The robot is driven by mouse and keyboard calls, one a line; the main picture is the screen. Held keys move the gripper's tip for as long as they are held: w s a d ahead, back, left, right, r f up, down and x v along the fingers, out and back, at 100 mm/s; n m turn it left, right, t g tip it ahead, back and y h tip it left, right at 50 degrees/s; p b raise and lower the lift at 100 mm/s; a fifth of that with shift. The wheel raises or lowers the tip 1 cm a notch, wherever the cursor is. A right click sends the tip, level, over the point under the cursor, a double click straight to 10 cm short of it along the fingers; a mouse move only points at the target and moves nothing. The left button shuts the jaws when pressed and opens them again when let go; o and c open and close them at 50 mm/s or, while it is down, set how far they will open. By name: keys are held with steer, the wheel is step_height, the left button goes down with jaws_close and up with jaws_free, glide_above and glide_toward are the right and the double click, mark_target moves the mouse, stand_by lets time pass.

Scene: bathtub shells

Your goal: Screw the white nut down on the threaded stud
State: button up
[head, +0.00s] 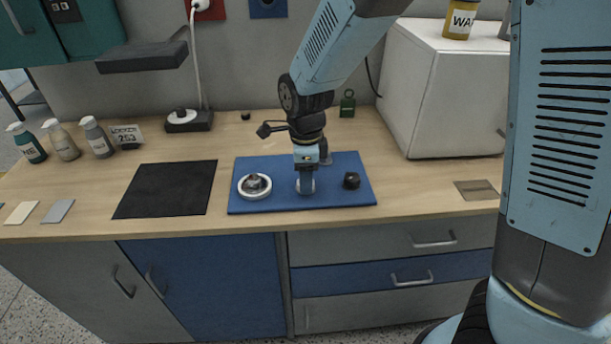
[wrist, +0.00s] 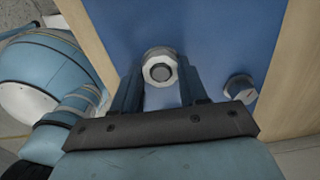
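The white nut (wrist: 150,62) is a faceted ring, seen from above in the wrist view. The round grey end of the threaded stud (wrist: 160,73) shows in its hole. My gripper (wrist: 161,80) has one finger on each side of the nut, and the fingers appear to touch it. In the head view my gripper (head: 305,188) points straight down at the middle of the blue mat (head: 335,200). A pale part shows between the fingers there, but the fingers hide most of the nut and stud. How far down the thread the nut sits cannot be told.
On the mat, a white round dish (head: 254,195) with a dark piece stands left of my gripper and a dark knob (head: 351,180) right. A faceted grey piece (wrist: 240,88) shows in the wrist view. A black pad (head: 168,189) lies left; a white box (head: 440,90) stands right.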

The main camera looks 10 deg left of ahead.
steer(key=o, duration=0.5)
steer(key=shift+s, duration=0.1)
steer(key=shift+r, duration=0.1)
step_height(320, 180, up, 13)
steer(key=d+r+n+t+y, duration=0.1)
steer(key=d+r+n, duration=0.25)
steer(key=d, duration=0.55)
steer(key=d+r+n+t+y, duration=0.1)
steer(key=d+r+n, duration=0.25)
steer(key=d, duration=0.55)
steer(key=s+d+n+t, duration=0.1)
steer(key=s+d+n, duration=0.2)
steer(key=d, duration=0.1)
steer(key=s+d+r+n+t+h, duration=0.1)
steer(key=s+d+n, duration=0.2)
steer(key=s+d, duration=0.1)
steer(key=s+d+r+n+t+h, duration=0.1)
steer(key=s+d+n, duration=0.1)
steer(key=d, duration=0.3)
steer(key=shift+s+d+n+t, duration=0.3)
steer(key=shift+s+d+n, duration=0.1)
steer(key=shift+s, duration=0.35)
